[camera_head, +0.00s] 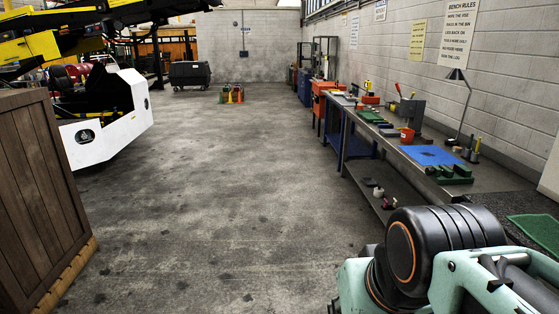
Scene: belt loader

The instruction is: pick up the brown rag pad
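I cannot make out a brown rag pad in this view. A workbench (480,180) runs along the right wall with many small items on it. A blue mat (430,156) lies on it, with green blocks (452,174) at its near edge. A green pad (540,231) lies at the far right edge of the picture. My teal and black arm fills the bottom right corner and hides part of the near bench. My gripper's fingertips cannot be seen.
A brown wooden crate (38,190) stands at the left. A white and yellow loader (108,135) is behind it. The concrete floor (220,200) between crate and bench is open. A black bin (190,74) stands at the back. Bottles sit on the bench's lower shelf (385,204).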

